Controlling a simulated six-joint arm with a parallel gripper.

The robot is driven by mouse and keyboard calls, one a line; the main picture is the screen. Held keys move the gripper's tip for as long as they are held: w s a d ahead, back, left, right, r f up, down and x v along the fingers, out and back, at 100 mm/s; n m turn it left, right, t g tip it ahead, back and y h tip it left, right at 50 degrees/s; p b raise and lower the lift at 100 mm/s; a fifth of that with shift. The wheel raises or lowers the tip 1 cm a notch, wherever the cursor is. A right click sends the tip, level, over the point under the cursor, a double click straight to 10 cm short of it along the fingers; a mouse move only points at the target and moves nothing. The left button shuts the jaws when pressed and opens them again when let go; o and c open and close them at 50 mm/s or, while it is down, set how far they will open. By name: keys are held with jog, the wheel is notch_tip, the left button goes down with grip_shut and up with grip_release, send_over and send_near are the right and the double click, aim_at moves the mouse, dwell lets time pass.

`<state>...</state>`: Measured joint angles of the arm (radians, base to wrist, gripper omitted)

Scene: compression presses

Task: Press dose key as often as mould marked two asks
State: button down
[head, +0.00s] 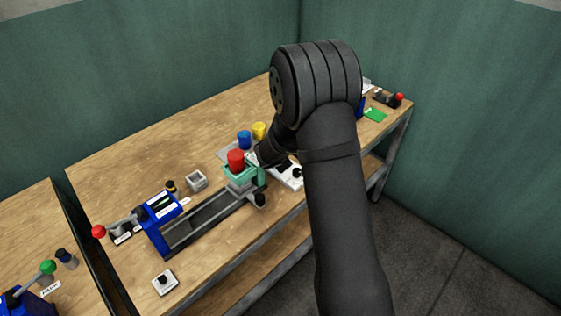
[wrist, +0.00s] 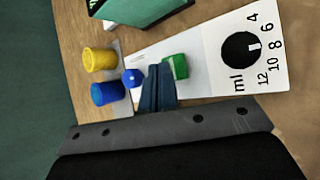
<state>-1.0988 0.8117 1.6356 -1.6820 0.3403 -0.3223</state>
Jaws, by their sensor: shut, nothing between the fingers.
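My gripper (wrist: 158,72) is shut and empty. Its fingertips are over the white dose panel (wrist: 205,72), right beside a small green key (wrist: 176,67); I cannot tell whether they touch it. The panel carries a black dial (wrist: 240,49) marked ml, with numbers from 4 to 12 and a white pointer mark facing the numbers. In the head view the panel (head: 291,180) is partly hidden by my arm, and my gripper's fingertips are not clear there. I can read no mould marking two in either view.
A blue press frame (head: 160,210) with a red-knobbed lever stands left.

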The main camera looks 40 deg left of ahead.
jog(key=shift+s+a+r, duration=0.15)
jog(key=shift+r, duration=1.75)
jog(key=shift+w+f, duration=0.35)
jog(key=shift+f, duration=0.3)
jog(key=shift+w+a+r, duration=0.1)
jog(key=shift+r, duration=3.05)
jog(key=shift+f, duration=0.15)
